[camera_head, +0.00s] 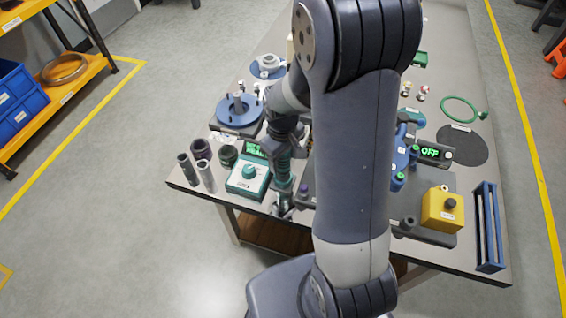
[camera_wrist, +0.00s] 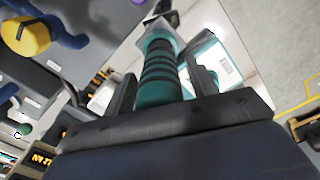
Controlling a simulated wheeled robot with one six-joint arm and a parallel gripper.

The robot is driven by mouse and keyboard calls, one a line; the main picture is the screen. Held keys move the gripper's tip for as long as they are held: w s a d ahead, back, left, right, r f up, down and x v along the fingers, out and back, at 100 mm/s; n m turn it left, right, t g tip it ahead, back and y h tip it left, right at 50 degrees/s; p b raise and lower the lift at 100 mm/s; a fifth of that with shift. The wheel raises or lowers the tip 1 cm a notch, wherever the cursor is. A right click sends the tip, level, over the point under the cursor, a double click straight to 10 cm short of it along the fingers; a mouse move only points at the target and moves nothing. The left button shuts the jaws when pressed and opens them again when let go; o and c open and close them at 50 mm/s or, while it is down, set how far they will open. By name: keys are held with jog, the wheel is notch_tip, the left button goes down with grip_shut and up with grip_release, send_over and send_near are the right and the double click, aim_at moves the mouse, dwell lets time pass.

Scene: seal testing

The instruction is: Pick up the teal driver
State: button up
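The teal driver (camera_wrist: 158,72) has a teal handle with black rings. In the wrist view it lies between the two fingers of my gripper (camera_wrist: 163,80) and points away from the palm. One finger stands on each side, close to the handle; whether both press on it I cannot tell. In the head view the driver (camera_head: 283,182) is roughly upright at the near edge of the table, below my gripper (camera_head: 282,155). My arm hides part of this area, and whether its lower end is supported is unclear.
A teal box with a dial (camera_head: 248,176) stands just left of the driver, with dark and grey tubes (camera_head: 204,176) beyond it. A blue round fixture (camera_head: 238,111) is behind. A yellow button box (camera_head: 442,208) and a blue rack (camera_head: 488,228) are at right.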

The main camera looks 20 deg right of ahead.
jog(key=c, duration=1)
jog(key=shift+o, duration=0.2)
jog(key=shift+r, duration=0.1)
